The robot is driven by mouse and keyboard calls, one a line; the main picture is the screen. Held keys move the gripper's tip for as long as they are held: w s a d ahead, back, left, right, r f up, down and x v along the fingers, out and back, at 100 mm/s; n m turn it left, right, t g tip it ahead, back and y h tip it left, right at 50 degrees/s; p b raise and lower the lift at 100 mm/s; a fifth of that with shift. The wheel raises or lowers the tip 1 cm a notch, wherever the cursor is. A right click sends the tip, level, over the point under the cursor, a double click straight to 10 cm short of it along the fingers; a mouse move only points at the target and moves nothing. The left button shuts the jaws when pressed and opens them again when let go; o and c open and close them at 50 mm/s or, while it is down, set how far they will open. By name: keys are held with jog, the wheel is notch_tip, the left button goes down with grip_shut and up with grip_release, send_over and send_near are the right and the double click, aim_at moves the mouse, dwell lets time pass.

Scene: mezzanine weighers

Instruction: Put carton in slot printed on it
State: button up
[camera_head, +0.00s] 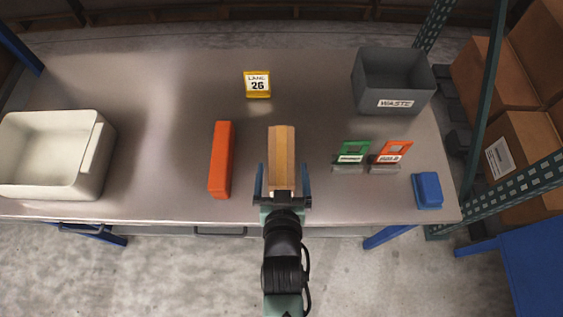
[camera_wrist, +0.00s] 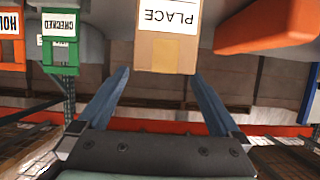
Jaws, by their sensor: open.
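The carton (camera_head: 282,145) is a tan box near the middle of the metal table. In the wrist view the carton (camera_wrist: 160,50) shows a white label reading "PLACE"; any further print is cut off at the top edge. My gripper (camera_head: 282,170) is open, with one blue finger on either side of the carton's near end in the head view. In the wrist view the fingers (camera_wrist: 160,74) stand apart from the carton's sides. A green holder (camera_head: 352,152) and an orange holder (camera_head: 392,152) stand to the right; the wrist view reads "CHECKED" on green (camera_wrist: 60,28) and "HOLD" on orange (camera_wrist: 12,45).
An orange-red block (camera_head: 221,160) lies close left of the carton. A yellow "LANE 26" sign (camera_head: 257,84) stands behind. A grey "WASTE" bin (camera_head: 394,86) is back right, a blue block (camera_head: 428,190) front right, a white bin (camera_head: 50,150) far left.

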aim_at(281, 158)
jog(key=shift+p+x, duration=0.3)
jog(key=shift+x, duration=2.65)
jog(key=shift+a, duration=0.1)
grip_shut()
jog(key=shift+r, duration=0.1)
